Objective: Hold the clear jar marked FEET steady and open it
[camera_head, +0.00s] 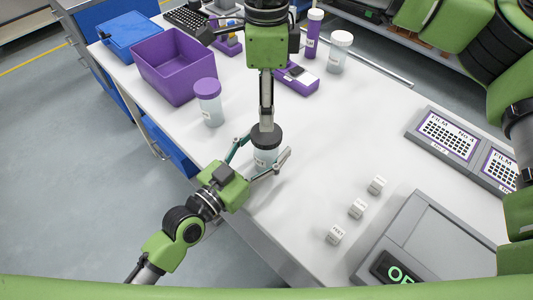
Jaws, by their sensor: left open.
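A clear jar with a black lid (266,154) stands upright on the white table near its left edge. The label on its side is too small to read. My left gripper (262,160) is open, with its fingers spread on either side of the jar's body; whether they touch it I cannot tell. My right gripper (266,118) comes down from above, its fingertips at the jar's black lid. Its fingers show edge-on, so their opening and any grip on the lid are unclear.
A purple-lidded jar (208,102) and a purple bin (172,66) stand to the left. A purple device (299,79), a white-lidded jar (339,54) and a purple bottle (312,34) stand behind. Three white blocks (358,208), a grey machine (425,240) and film trays (447,136) are right.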

